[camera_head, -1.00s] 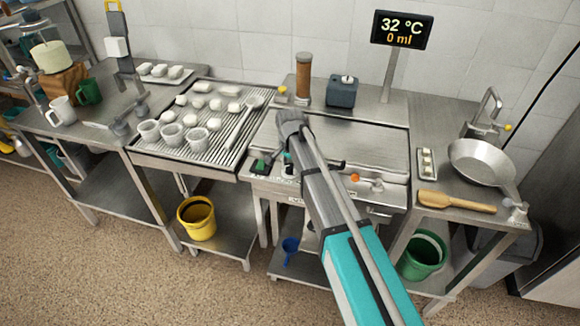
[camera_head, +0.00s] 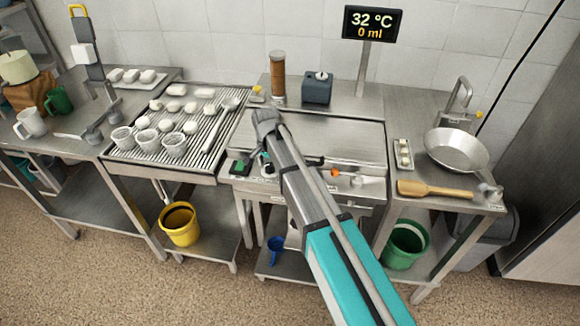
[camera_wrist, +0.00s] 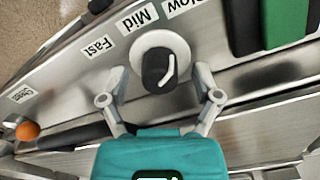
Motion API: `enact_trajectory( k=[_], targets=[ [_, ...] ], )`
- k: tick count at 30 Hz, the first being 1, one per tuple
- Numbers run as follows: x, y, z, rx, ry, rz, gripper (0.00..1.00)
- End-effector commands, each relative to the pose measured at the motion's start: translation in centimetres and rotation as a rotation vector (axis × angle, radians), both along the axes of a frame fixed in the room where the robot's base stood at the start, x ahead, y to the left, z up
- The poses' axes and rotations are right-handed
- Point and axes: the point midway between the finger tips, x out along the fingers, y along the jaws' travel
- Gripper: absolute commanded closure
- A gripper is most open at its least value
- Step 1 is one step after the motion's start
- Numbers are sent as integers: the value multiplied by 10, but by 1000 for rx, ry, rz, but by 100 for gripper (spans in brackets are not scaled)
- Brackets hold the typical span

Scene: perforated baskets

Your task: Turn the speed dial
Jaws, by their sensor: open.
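The speed dial (camera_wrist: 158,68) is a black knob with a white pointer line on a round white base, set in a steel panel. In the wrist view it sits between the tips of my gripper (camera_wrist: 158,90). The fingers are open, one on each side of the knob, and gaps to the knob show. Labels reading Fast (camera_wrist: 97,48), Mid (camera_wrist: 136,18) and one partly cut off that ends in "low" (camera_wrist: 184,6) lie along the panel. In the head view my arm reaches to the front panel of the steel worktop (camera_head: 330,148), and my gripper is mostly hidden behind it.
A green and black block (camera_wrist: 280,25) is beside the dial, and an orange ball-like knob (camera_wrist: 27,131) is at the other end of the panel. A display (camera_head: 372,24) reads 32 °C and 0 ml. A wooden spatula (camera_head: 435,189) and a pan (camera_head: 457,150) are to the right.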

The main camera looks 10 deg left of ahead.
Motion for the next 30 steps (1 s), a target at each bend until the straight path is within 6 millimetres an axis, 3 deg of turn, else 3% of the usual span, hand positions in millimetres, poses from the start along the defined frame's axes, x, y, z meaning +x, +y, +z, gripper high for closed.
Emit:
enact_trajectory(
  k=[14,30],
  targets=[
    [0,0,0,0,0,77,19],
    [0,0,0,0,0,417,19]
  ],
)
